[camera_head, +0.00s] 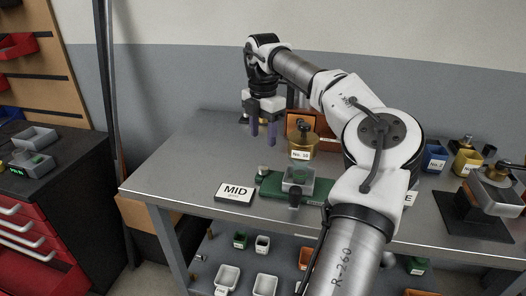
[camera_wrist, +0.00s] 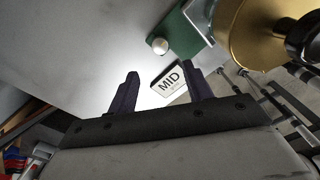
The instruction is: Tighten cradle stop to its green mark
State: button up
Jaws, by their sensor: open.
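A green cradle base (camera_head: 272,188) lies on the grey bench and carries a small grey tray (camera_head: 298,176). A pale round knob (camera_head: 263,171) sits at its left end, and a dark knob (camera_head: 294,198) stands at its front; I cannot tell which is the cradle stop, and no separate green mark can be made out. In the wrist view the green base (camera_wrist: 184,38) and a whitish ball knob (camera_wrist: 160,46) show beyond the fingers. My gripper (camera_head: 263,136) is open and empty, pointing down above the bench, behind and above the cradle's left end.
A brass canister (camera_head: 303,140) labelled No. 10 stands right of my gripper, and it looms close in the wrist view (camera_wrist: 250,38). A MID sign (camera_head: 235,192) lies left of the cradle. Blue and yellow cups stand at the right. The bench's left part is clear.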

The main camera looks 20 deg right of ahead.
notch_tip(320, 180, up, 4)
jog(key=shift+f, duration=0.2)
dwell(0.3)
